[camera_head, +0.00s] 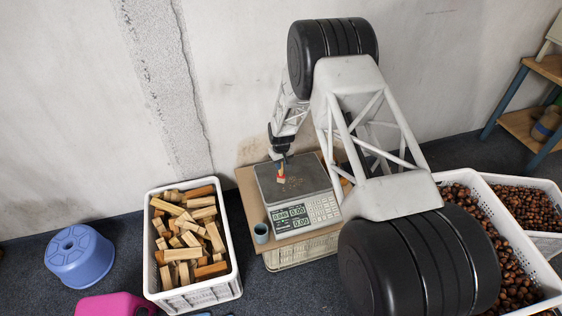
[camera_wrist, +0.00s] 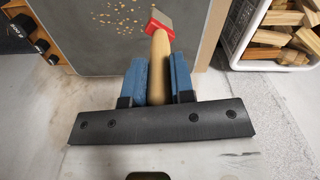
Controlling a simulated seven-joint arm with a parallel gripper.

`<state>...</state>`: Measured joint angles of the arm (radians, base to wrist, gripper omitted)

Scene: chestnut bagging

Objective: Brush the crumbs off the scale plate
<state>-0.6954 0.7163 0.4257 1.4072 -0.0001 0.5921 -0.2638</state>
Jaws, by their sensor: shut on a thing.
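My gripper (camera_wrist: 158,82) is shut on the wooden handle of a brush (camera_wrist: 160,45), which has a red collar and pale bristles. The bristles point away from my gripper, over the grey scale plate (camera_wrist: 95,55). I cannot tell whether the bristles touch the plate.
The scale's display panel (camera_head: 310,213) faces front, on a board atop a crate. A white crate of wood blocks (camera_head: 236,262) stands left; chestnut crates (camera_head: 480,174) stand right. The wall is close behind.

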